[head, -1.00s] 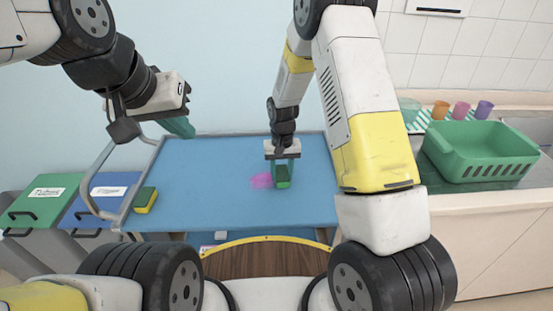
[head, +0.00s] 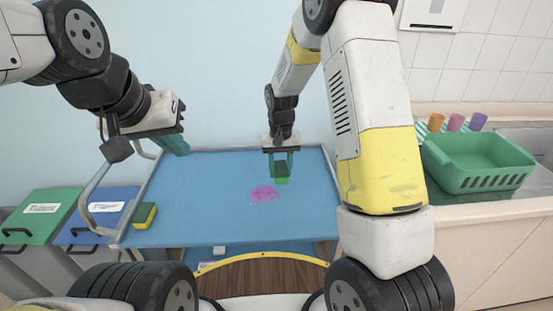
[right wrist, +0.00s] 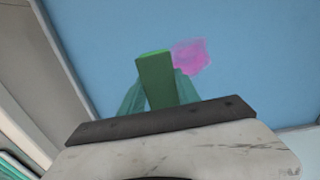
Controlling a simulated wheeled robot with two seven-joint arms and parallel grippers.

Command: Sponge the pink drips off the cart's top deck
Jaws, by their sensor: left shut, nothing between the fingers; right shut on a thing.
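The pink drips (head: 265,194) form one speckled patch on the blue top deck (head: 200,215) of the cart; they also show in the right wrist view (right wrist: 192,56). My right gripper (head: 281,166) is shut on a green block, seemingly a sponge (head: 281,175), which also shows in the right wrist view (right wrist: 156,80). It is behind and slightly right of the patch in the head view and appears raised off the deck, though the gap is hard to judge. My left gripper (head: 176,143) is shut and empty, above the deck's back left corner.
Green (head: 45,212) and blue (head: 100,212) lidded bins stand left. A green basket (head: 485,175) and several coloured cups (head: 455,123) are on the right counter.

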